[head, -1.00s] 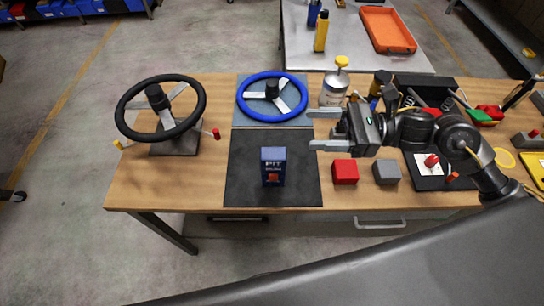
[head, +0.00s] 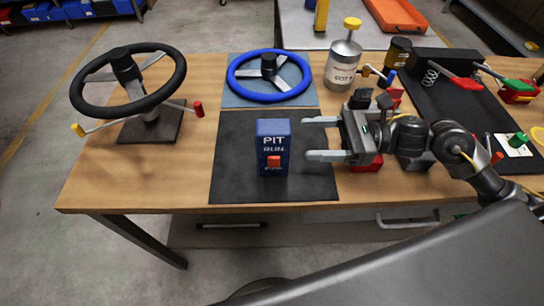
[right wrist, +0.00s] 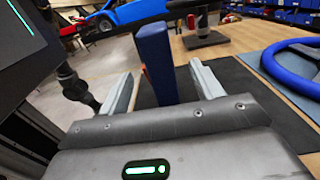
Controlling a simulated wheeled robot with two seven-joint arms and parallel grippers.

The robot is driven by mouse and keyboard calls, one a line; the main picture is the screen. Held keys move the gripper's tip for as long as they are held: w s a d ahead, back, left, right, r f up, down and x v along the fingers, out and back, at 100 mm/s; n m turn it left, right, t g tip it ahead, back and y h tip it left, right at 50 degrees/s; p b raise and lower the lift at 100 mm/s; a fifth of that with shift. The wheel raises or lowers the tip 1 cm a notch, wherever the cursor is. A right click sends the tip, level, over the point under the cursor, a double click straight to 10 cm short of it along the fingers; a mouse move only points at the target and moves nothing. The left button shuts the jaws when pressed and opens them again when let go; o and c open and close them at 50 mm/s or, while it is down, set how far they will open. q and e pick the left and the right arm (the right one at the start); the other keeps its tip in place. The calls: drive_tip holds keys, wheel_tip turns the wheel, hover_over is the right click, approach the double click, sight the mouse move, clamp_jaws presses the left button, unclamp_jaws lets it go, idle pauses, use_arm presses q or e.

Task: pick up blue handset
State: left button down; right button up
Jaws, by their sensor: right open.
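The blue handset (head: 273,140) stands upright on the dark mat (head: 235,185), with "PIT RUN" lettering and a red-orange button on its front. My right gripper (head: 312,138) is open just to the right of it in the head view, its two fingers pointing left at the handset. In the right wrist view, the handset (right wrist: 156,62) stands ahead, between the lines of the two open fingers (right wrist: 160,85). I cannot tell whether its near edge is inside the fingertips. My left gripper is not in view.
A blue steering wheel (head: 232,80) lies behind the mat, and a black wheel on a stand (head: 150,125) is at left. A red block (head: 368,164) and a grey block (head: 418,162) sit under my right arm. A metal canister (head: 343,65) stands behind the gripper.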

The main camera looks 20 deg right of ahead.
sight(264, 138)
drive_tip(key=p+x, duration=0.2)
drive_tip(key=x, duration=0.3)
drive_tip(key=shift+a+r, duration=0.2)
drive_tip(key=shift+a, duration=0.05)
drive_tip(key=shift+a+f, duration=0.1)
drive_tip(key=shift+a+r+p, duration=0.2)
drive_tip(key=shift+a+p, duration=0.05)
drive_tip(key=shift+p, duration=0.2)
drive_tip(key=p+x, duration=0.2)
drive_tip(key=x, duration=0.1)
drive_tip(key=shift+w+a+r, duration=0.1)
drive_tip(key=shift+a+r, duration=0.05)
drive_tip(key=shift+a, duration=0.25)
drive_tip(key=shift+w+a, duration=0.1)
drive_tip(key=shift+a, duration=0.35)
drive_tip(key=c, duration=1.2)
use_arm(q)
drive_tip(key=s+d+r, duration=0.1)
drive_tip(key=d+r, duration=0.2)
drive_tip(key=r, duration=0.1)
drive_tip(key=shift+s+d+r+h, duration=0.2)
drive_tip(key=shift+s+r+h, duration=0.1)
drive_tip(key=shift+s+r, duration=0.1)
